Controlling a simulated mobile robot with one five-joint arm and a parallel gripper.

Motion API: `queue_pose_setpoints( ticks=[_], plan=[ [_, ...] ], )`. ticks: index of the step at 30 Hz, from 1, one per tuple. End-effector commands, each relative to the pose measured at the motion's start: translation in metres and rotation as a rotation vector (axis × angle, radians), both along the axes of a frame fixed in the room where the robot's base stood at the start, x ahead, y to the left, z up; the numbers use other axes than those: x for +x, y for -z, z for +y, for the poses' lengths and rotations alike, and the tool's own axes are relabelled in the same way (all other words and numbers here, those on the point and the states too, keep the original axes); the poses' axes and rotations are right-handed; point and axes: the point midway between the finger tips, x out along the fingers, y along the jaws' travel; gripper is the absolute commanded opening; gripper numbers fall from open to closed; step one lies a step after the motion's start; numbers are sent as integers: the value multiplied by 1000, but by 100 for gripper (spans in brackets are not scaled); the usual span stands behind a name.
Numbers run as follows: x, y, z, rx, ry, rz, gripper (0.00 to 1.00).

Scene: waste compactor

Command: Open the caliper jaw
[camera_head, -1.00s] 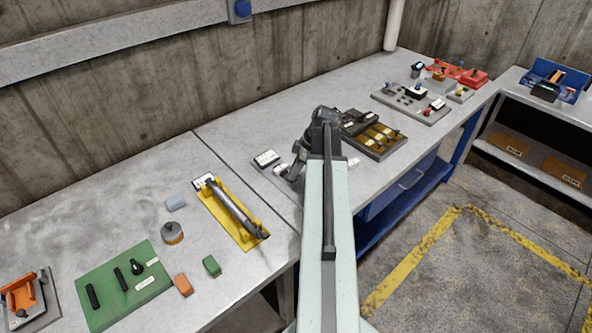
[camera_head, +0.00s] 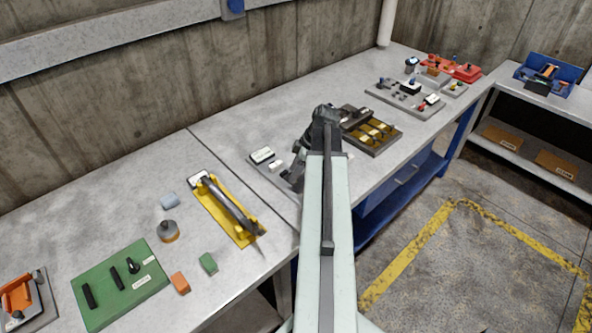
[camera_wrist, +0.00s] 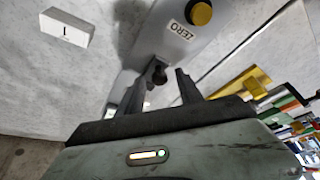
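In the wrist view the grey caliper body (camera_wrist: 195,30) carries a ZERO label and a round yellow button (camera_wrist: 201,14). A small dark knob (camera_wrist: 157,73) sits at its near edge. My gripper (camera_wrist: 159,88) is open, its two dark fingers apart on either side of the knob, with gaps showing; I see no clear contact. In the head view my gripper (camera_head: 297,178) is low over the bench, and my arm hides most of the caliper. The caliper jaws cannot be made out.
A white block marked 1 (camera_wrist: 68,28) lies on the bench near the caliper. A yellow tray with a dark bar (camera_head: 228,210) and a green board (camera_head: 118,284) lie to the left. A brown tray of parts (camera_head: 370,132) is close on the right. Bare bench lies behind.

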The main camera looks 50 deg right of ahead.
Motion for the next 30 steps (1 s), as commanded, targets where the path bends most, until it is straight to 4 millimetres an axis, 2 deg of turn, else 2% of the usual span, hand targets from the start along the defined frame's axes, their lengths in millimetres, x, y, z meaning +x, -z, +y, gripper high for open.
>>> queue_pose_setpoints(
  ticks=[5, 15, 30],
  plan=[
    [-3, -14, -3, 0, 0, 0, 43],
    [-21, -71, -16, 0, 0, 0, 43],
    [-24, -72, -19, 0, 0, 0, 43]
  ],
)
